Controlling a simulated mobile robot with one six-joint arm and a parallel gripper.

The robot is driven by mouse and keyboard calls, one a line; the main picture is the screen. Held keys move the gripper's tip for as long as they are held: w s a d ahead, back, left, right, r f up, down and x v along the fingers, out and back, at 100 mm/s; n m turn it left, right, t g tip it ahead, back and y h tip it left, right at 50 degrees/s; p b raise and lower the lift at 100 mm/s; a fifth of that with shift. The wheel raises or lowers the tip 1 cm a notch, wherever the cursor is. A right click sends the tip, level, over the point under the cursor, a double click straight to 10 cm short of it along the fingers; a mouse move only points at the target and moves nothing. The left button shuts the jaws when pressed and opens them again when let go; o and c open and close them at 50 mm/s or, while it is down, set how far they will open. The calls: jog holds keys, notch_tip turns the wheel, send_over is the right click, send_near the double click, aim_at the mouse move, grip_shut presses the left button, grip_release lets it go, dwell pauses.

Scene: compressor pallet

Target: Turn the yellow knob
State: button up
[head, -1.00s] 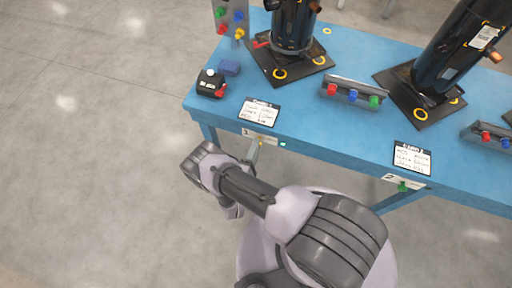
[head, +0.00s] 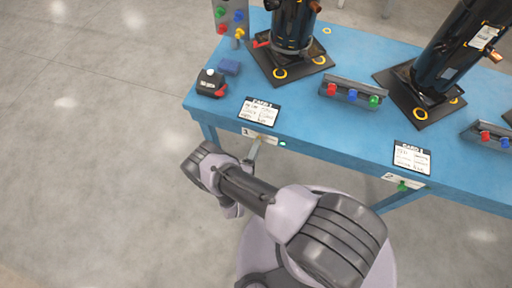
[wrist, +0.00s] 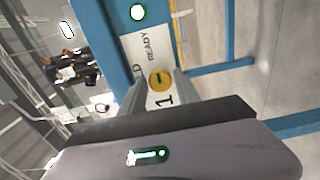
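The yellow knob (wrist: 160,80) is round with a dark mark across it. It sits on a white label plate (wrist: 155,50) on the blue table's front edge; the plate reads "READY" and "1". In the wrist view my gripper (wrist: 159,85) has one finger on each side of the knob. The fingers look apart, with a strip of plate showing beside the knob; contact cannot be told. In the head view my gripper (head: 254,148) is at the table's front edge, and the knob is tiny and mostly hidden there.
A lit green lamp (wrist: 138,12) is beside the plate. The blue table (head: 320,125) carries black cylinders (head: 292,25), a button bar (head: 352,94), a small black box (head: 211,83) and white cards (head: 260,111). A second plate (head: 404,182) is farther right. The floor at left is clear.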

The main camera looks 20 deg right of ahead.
jog(key=shift+o, duration=1)
jog(key=p+v, duration=0.2)
jog(key=v, duration=1.5)
jog(key=shift+s, duration=0.15)
jog(key=shift+a, duration=0.1)
